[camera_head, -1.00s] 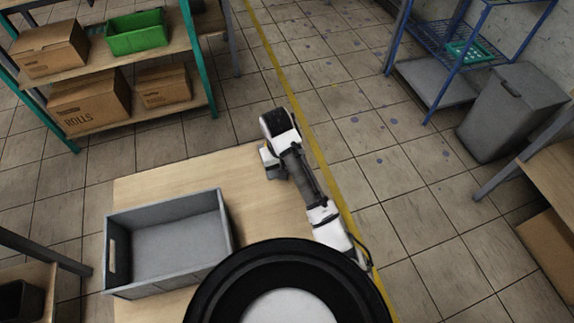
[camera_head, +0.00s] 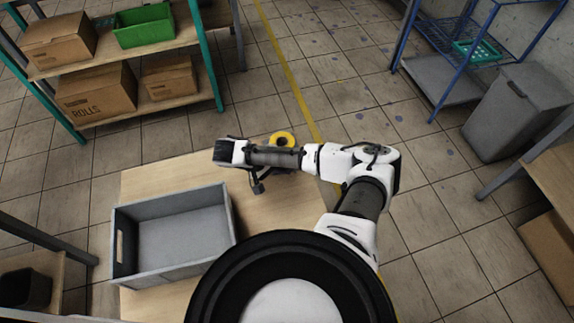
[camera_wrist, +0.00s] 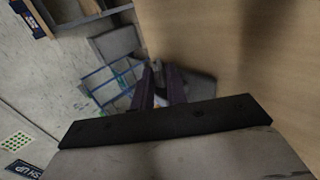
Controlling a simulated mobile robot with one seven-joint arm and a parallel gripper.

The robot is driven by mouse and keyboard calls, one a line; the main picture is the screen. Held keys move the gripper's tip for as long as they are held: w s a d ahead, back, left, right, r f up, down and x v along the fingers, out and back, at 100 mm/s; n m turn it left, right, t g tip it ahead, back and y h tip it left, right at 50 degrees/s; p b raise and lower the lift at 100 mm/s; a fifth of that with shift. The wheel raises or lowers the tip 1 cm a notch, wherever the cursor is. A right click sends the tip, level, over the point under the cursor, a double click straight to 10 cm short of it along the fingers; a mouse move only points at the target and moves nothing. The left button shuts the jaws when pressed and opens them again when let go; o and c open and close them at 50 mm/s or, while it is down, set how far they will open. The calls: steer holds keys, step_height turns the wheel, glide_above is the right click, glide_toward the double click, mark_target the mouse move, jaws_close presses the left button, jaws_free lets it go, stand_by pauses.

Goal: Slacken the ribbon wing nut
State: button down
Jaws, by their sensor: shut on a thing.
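A round yellow ring-shaped part (camera_head: 283,138), perhaps the ribbon roll, shows at the far edge of the wooden bench, partly behind my arm. A small dark fixture (camera_head: 258,187) sticks out below my forearm over the bench. My gripper (camera_wrist: 161,88) shows in the wrist view as two dark fingers close together. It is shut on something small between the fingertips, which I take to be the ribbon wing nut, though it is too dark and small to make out. A grey piece (camera_wrist: 198,86) lies beside the right finger.
A grey open crate (camera_head: 225,215) stands empty on the bench (camera_head: 150,182), left of my arm. Shelving with boxes and a green bin (camera_head: 145,28) stands at the far left. A blue rack (camera_head: 432,45) and a grey bin (camera_head: 510,115) stand right, across clear floor.

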steer(key=shift+w+a+t+h, duration=0.2)
steer(key=shift+t+h, duration=0.2)
steer(key=shift+h, duration=0.4)
steer(key=c, duration=1.5)
jaws_free()
steer(key=shift+o, duration=0.6)
steer(key=shift+s+f, duration=0.1)
steer(key=shift+s+f, duration=0.15)
steer(key=shift+s, duration=0.05)
steer(key=shift+d+g, duration=0.1)
steer(key=shift+g, duration=0.2)
